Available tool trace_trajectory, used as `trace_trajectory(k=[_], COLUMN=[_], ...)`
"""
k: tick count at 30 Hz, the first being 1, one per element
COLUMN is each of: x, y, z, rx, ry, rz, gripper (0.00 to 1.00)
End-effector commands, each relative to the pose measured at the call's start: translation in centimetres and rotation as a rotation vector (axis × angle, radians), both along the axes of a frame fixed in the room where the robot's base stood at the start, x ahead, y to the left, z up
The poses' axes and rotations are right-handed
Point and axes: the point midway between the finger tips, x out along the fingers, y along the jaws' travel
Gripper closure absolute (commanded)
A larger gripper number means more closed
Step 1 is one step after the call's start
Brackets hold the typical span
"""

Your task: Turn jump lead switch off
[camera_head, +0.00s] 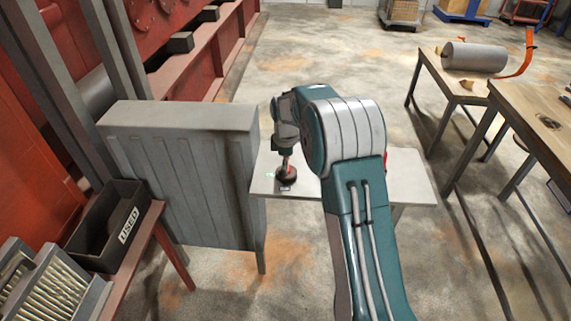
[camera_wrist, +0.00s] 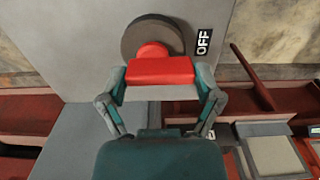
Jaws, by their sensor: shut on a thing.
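The jump lead switch has a red handle (camera_wrist: 160,71) and a dark round base (camera_wrist: 135,32) on a pale grey panel (camera_wrist: 85,25). A black OFF label (camera_wrist: 204,42) is on the panel, right of the round base in the wrist view. My gripper (camera_wrist: 160,80) is shut on the red handle, one finger at each end. In the head view, my gripper (camera_head: 286,155) points down at the switch base (camera_head: 287,175) on the pale panel (camera_head: 410,182). My arm hides part of the panel, and the gripper covers most of the switch.
A tall grey metal cabinet (camera_head: 185,165) stands close left of the panel. A black bin marked USED (camera_head: 108,225) sits on a red stand at the left. Wooden tables (camera_head: 530,105) stand at the right, one bearing a grey cylinder (camera_head: 475,57). The floor behind the panel is clear.

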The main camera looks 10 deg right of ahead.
Motion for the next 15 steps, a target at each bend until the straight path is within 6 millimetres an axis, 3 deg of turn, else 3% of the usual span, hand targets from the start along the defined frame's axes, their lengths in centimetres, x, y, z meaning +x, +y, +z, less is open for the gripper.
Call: trace_trajectory(k=[3,4,5,15], x=[0.01,0.01,0.01,-0.04], y=[-0.03,-0.03,-0.03,-0.02], z=[-0.19,-0.19,-0.19,0.0], rx=[-0.001,-0.001,-0.001,0.0], ry=[0.0,0.0,0.0,-0.001], rz=[0.002,0.002,0.001,0.0], gripper=[0.65,0.13,0.0,0.0])
